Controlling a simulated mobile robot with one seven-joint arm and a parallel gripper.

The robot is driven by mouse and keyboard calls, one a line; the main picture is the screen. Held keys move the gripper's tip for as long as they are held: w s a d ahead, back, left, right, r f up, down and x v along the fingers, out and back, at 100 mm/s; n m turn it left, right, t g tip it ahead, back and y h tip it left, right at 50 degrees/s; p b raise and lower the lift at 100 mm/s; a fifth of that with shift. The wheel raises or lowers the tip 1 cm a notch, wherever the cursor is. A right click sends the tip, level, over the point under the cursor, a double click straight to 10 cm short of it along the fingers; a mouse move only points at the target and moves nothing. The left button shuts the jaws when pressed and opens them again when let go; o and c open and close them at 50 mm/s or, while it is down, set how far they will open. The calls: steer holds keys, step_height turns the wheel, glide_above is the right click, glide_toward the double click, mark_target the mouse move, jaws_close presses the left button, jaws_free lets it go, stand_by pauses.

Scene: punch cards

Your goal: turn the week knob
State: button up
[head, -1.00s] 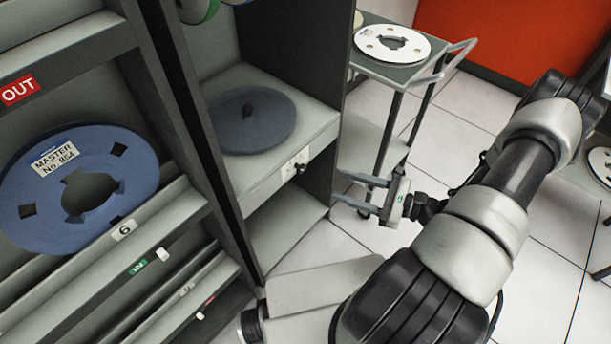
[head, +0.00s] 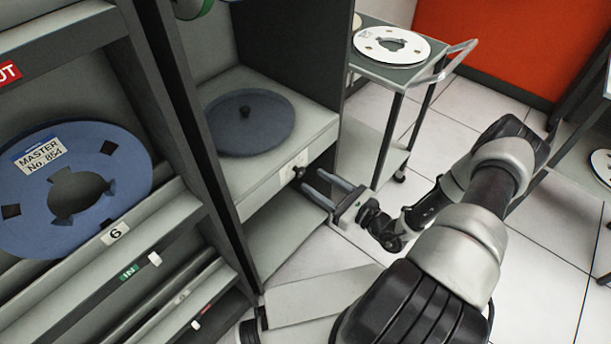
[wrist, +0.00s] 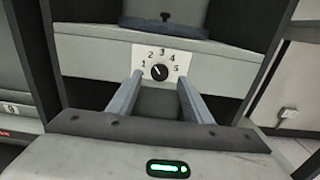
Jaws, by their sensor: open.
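The week knob (wrist: 159,72) is a small black round knob on a white plate (wrist: 161,58) numbered 1 to 5. In the wrist view it sits between my fingertips, and its white pointer mark is too small to read surely. In the head view the knob (head: 299,171) is on the front edge of the shelf under a dark disc. My gripper (head: 321,184) is open, with its two fingers pointing at the knob from the front right. The fingers appear on either side of the knob, also in the wrist view (wrist: 158,90); I cannot tell whether they touch it.
A dark grey disc (head: 246,122) lies on the shelf above the knob. A blue reel (head: 35,215) marked MASTER stands in the rack at left. A trolley (head: 401,75) with a white reel (head: 391,46) stands behind my gripper.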

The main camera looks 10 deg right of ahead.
mark_target(302, 172)
steer(key=x, duration=0.5)
steer(key=shift+w+a, duration=0.1)
steer(key=c, duration=1)
